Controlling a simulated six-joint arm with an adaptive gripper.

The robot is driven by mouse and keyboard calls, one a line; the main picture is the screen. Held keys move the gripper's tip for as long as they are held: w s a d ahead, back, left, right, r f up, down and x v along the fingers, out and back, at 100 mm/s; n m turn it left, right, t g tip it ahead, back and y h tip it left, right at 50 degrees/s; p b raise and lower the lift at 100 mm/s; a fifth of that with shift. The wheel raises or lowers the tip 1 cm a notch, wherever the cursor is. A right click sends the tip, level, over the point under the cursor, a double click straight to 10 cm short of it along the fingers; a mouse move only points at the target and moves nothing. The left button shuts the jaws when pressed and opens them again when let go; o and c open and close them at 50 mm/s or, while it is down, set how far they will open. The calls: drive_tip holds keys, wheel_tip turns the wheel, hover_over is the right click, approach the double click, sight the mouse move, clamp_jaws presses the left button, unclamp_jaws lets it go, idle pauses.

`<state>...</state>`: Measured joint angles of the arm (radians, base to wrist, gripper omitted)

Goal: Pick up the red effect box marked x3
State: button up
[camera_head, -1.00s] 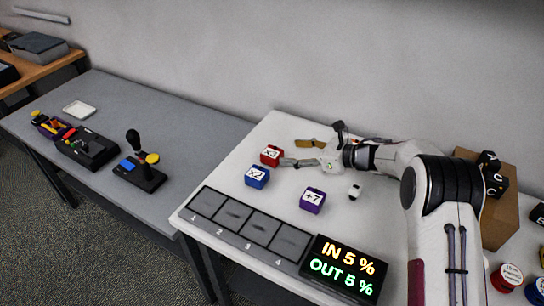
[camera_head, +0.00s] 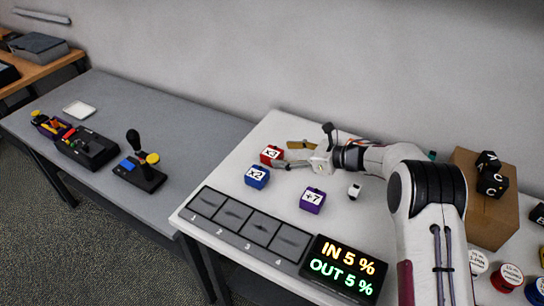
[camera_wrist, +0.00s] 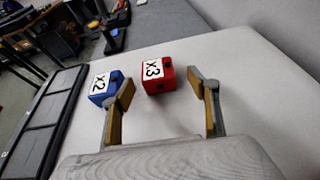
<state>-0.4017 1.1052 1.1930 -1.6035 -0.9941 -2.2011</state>
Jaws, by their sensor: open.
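The red effect box marked x3 (camera_head: 271,154) stands on the white table, behind the blue box marked x2 (camera_head: 257,177). In the wrist view the red box (camera_wrist: 157,74) lies ahead of my gripper (camera_wrist: 162,90), in the gap between the fingers and closer to the left one. The blue box (camera_wrist: 106,88) is just left of it, partly covered by the left finger. My gripper (camera_head: 290,154) is open and empty, low over the table with its fingers pointing left at the red box. Whether a finger touches a box I cannot tell.
A purple box marked +7 (camera_head: 312,200) stands nearer the front. A dark four-slot tray (camera_head: 248,226) and a display reading IN 5 % and OUT 5 % (camera_head: 343,268) lie along the front edge. A small white item (camera_head: 354,191) stands right of the purple box.

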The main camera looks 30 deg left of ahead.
sight(279, 155)
drive_tip(key=shift+a, duration=0.1)
drive_tip(key=shift+s+x, duration=0.1)
drive_tip(key=shift+x, duration=0.7)
drive_tip(key=shift+s+x, duration=0.15)
drive_tip(key=shift+x, duration=1.6)
drive_tip(key=shift+w, duration=0.1)
drive_tip(key=c, duration=1.3)
